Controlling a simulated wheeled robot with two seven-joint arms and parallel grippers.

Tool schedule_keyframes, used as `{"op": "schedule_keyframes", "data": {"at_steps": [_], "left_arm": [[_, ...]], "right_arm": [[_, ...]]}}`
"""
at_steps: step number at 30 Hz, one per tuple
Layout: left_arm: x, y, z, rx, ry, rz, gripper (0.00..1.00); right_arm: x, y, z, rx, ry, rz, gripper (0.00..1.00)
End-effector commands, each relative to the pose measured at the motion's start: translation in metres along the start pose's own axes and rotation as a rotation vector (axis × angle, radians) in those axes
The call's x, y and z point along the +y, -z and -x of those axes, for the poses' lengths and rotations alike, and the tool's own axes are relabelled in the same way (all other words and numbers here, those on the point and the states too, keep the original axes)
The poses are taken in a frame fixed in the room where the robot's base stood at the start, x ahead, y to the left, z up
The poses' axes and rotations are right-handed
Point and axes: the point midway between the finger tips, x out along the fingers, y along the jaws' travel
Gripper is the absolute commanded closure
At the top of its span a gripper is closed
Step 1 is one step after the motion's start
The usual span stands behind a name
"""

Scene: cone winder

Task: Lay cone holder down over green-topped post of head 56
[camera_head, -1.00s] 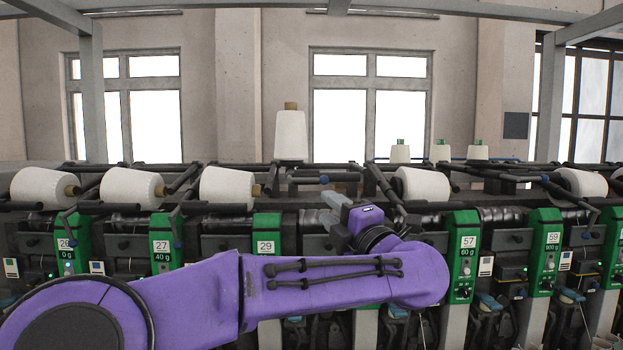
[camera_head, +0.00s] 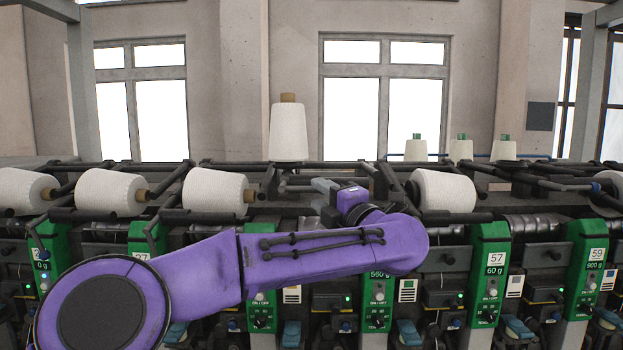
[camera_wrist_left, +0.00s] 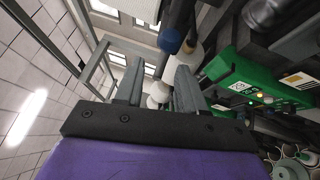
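The green-topped post of head 56 (camera_head: 379,289) stands behind my left forearm in the head view. Its number is hidden, but a "560 g" label shows below the arm. My left gripper (camera_head: 322,196) is above and left of this post, beside the dark bars behind it. In the left wrist view the two grey fingers (camera_wrist_left: 158,88) stand apart with no object clearly between them. A dark bar with a blue knob (camera_wrist_left: 169,40) lies just beyond the fingertips; I cannot tell for sure that it is head 56's cone holder. My right gripper is not in view.
Head 57's green post (camera_head: 490,270) and a white cone (camera_head: 444,190) are to the right. More white cones (camera_head: 215,190) lie to the left. An upright white cone (camera_head: 289,132) stands behind the gripper. Dark bars crowd the machine top.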

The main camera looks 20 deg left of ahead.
Motion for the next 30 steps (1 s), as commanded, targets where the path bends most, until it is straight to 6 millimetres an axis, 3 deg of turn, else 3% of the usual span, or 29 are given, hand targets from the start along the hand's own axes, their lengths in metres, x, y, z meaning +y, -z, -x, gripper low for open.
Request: {"op": "schedule_keyframes", "data": {"at_steps": [1,7,17,18,21,30], "left_arm": [[0.005,0.000,-0.013,0.003,0.005,-0.002,0.61],[0.002,-0.001,-0.044,0.000,0.003,-0.002,0.61],[-0.001,-0.002,-0.051,-0.003,0.000,-0.001,0.61],[-0.001,-0.002,-0.051,-0.003,0.000,-0.001,0.67],[-0.001,-0.002,-0.051,-0.003,0.000,-0.001,1.00],[-0.001,0.000,-0.052,-0.001,-0.004,-0.006,1.00]], "right_arm": [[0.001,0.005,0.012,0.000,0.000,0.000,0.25],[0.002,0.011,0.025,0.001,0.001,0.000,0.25],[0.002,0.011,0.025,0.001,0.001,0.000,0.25],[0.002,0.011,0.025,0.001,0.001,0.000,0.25],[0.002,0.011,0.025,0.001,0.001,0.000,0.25],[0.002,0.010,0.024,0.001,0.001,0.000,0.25]]}}
